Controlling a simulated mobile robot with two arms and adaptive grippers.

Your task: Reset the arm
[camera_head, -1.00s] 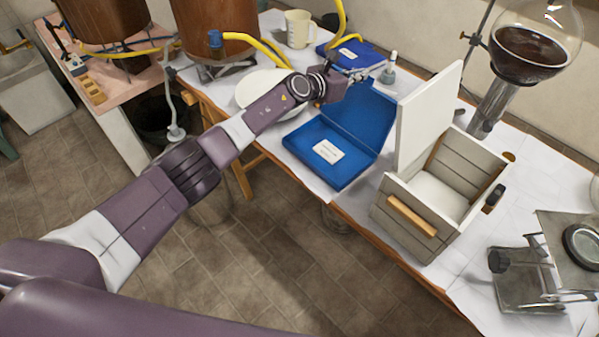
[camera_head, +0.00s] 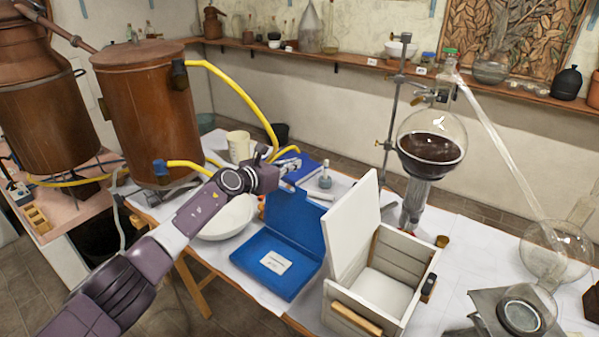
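My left arm, purple and white, reaches in from the lower left over the table. My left gripper (camera_head: 290,166) is above the far part of the table, behind the open blue case's lid and beside a small stoppered bottle (camera_head: 325,179). Its fingers are small and partly hidden by the wrist, so I cannot tell whether they are open or shut. No held object can be made out. My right gripper is not in view.
On the table (camera_head: 460,222) stand an open blue case (camera_head: 262,279), a white bowl (camera_head: 228,217), an open white wooden box (camera_head: 345,295), a mug (camera_head: 238,146) and a round flask of dark liquid (camera_head: 432,143). A copper vessel (camera_head: 150,115) with yellow hoses stands left.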

